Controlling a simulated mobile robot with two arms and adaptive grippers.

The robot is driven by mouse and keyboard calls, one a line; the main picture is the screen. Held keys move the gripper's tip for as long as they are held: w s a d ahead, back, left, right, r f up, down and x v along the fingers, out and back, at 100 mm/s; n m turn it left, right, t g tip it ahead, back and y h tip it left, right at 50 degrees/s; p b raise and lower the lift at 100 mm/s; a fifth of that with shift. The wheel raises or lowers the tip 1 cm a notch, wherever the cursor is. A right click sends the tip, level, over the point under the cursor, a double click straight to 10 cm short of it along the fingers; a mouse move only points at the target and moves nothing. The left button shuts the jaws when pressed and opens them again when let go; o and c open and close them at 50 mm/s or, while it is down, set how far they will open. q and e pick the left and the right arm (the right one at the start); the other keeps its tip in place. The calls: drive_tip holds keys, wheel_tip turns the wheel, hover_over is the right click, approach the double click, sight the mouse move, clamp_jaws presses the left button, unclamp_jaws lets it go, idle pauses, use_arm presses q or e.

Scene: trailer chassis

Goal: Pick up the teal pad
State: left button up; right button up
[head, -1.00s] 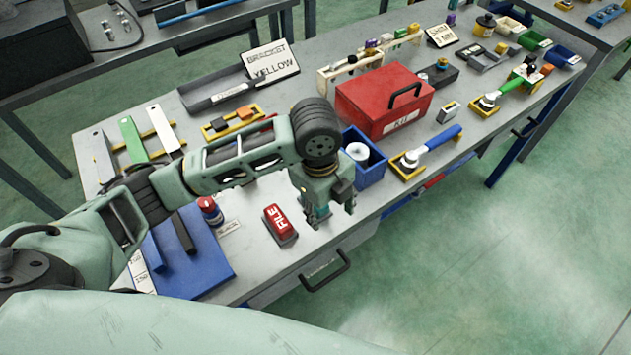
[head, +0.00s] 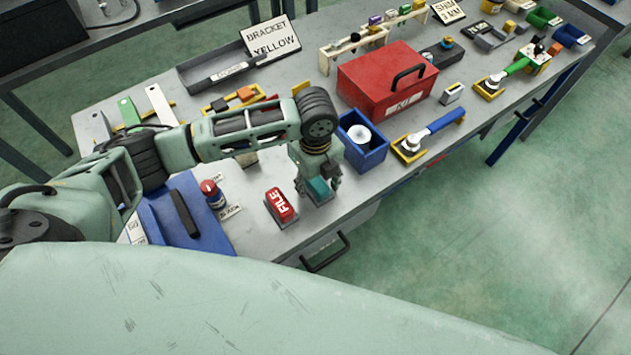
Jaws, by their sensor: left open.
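The teal pad (head: 319,188) is a small block near the front edge of the grey workbench (head: 345,205), just right of the red block marked FILE (head: 281,206). My left gripper (head: 317,192) points down over the teal pad, with its fingers open around it. The gripper hides part of the pad. I cannot tell whether the fingers touch it. My right gripper is not in view.
A blue bin (head: 362,150) with a white round item stands close right of the gripper, before a red box (head: 388,85). A red-and-blue container (head: 213,193) and a blue tray (head: 190,230) are left. A drawer handle sits below the front edge.

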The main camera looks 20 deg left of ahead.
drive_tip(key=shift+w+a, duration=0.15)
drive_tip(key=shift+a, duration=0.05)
use_arm(q)
drive_tip(key=c, duration=0.6)
clamp_jaws()
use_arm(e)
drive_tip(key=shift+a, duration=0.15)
use_arm(q)
drive_tip(key=shift+r, duration=0.1)
drive_tip(key=shift+r, duration=0.1)
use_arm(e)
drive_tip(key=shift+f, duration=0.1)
